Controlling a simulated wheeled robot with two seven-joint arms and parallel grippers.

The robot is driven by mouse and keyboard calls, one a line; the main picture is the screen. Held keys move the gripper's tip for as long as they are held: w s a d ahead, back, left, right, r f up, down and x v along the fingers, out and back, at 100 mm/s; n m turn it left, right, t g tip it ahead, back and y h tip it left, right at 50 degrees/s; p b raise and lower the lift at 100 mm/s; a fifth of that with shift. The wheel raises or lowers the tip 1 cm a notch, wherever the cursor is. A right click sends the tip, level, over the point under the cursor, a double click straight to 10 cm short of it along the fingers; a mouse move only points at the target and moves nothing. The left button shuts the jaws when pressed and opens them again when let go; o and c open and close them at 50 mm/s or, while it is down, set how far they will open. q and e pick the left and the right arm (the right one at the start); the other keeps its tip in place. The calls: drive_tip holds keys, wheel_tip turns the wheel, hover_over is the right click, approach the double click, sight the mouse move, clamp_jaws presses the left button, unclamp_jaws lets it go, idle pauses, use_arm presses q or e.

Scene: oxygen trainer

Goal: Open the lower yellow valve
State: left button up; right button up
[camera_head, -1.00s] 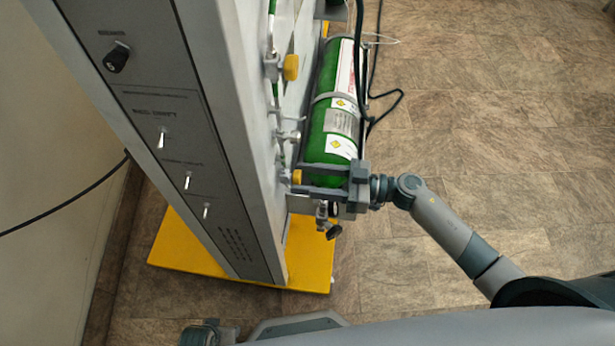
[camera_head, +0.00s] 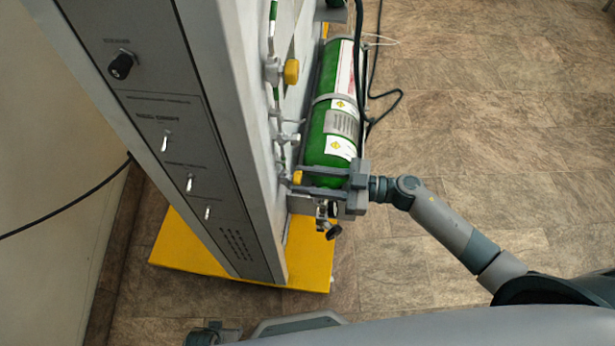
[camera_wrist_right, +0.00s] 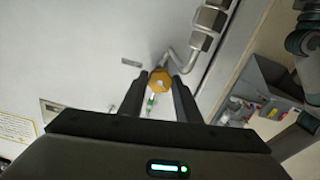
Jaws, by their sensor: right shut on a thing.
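The lower yellow valve (camera_head: 297,177) is a small yellow knob on the side of the grey cabinet, low down beside the green cylinder. In the right wrist view the yellow knob (camera_wrist_right: 159,81) sits between the fingertips. My right gripper (camera_head: 306,180) reaches in from the right with its fingers pointing at the cabinet. It is shut on the lower yellow valve; its fingers also show in the right wrist view (camera_wrist_right: 160,92). A larger upper yellow valve (camera_head: 291,72) sits higher on the same side. My left gripper cannot be made out clearly; only a dark part shows at the bottom edge.
The green cylinder (camera_head: 331,125) stands strapped right behind my right gripper. The grey cabinet (camera_head: 222,110) stands on a yellow base (camera_head: 308,262). Black hoses (camera_head: 386,112) hang behind the cylinder. Metal pipes (camera_wrist_right: 205,30) run near the knob. The tiled floor at right is clear.

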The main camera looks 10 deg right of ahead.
drive_tip(key=shift+n, duration=1.6)
use_arm(q)
drive_tip(key=shift+w, duration=0.1)
use_arm(e)
drive_tip(key=o, duration=1.1)
drive_tip(key=shift+c, duration=0.2)
drive_tip(key=shift+d, duration=0.1)
use_arm(q)
drive_tip(key=r+b, duration=0.1)
drive_tip(key=w+r, duration=0.1)
drive_tip(key=r, duration=0.1)
drive_tip(key=r+b, duration=0.1)
drive_tip(key=r, duration=0.1)
drive_tip(key=shift+w+d+r+b, duration=0.1)
drive_tip(key=shift+w+d+b, duration=0.1)
drive_tip(key=shift+w+b, duration=0.1)
use_arm(e)
drive_tip(key=v, duration=1.7)
drive_tip(key=shift+d, duration=0.15)
